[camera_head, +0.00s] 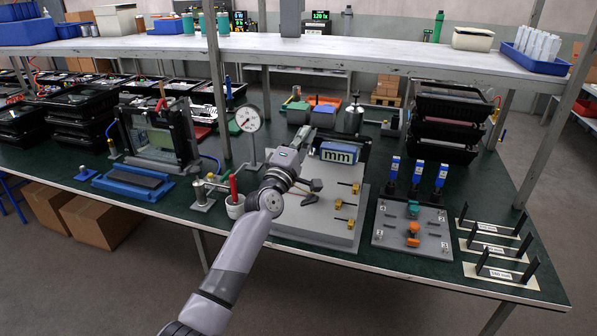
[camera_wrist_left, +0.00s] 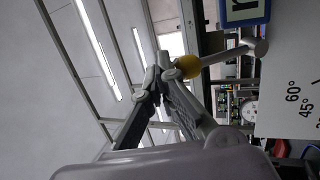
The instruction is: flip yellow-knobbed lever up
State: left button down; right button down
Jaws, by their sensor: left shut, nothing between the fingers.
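The yellow knob (camera_wrist_left: 188,66) shows in the left wrist view, on a grey lever (camera_wrist_left: 228,55) that runs to a rounded end at the right. My left gripper (camera_wrist_left: 160,72) is shut and empty, its fingertips right beside the knob; I cannot tell whether they touch it. A white panel (camera_wrist_left: 284,85) with angle marks, 60° and 45° readable, stands beside the lever. In the head view my left gripper (camera_head: 304,134) is over the grey fixture plate (camera_head: 310,222), left of the blue counter box (camera_head: 340,154). The lever cannot be made out there. My right gripper is not in view.
A dial gauge (camera_head: 249,120) on a stand is close left of my left gripper. A plate with orange and teal parts (camera_head: 411,238) lies to the right. A shelf (camera_head: 290,50) spans above the bench.

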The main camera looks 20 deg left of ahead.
pick_arm(q)
jog(key=shift+w+r, duration=0.3)
jog(key=shift+w, duration=0.25)
dwell(0.4)
dwell(0.7)
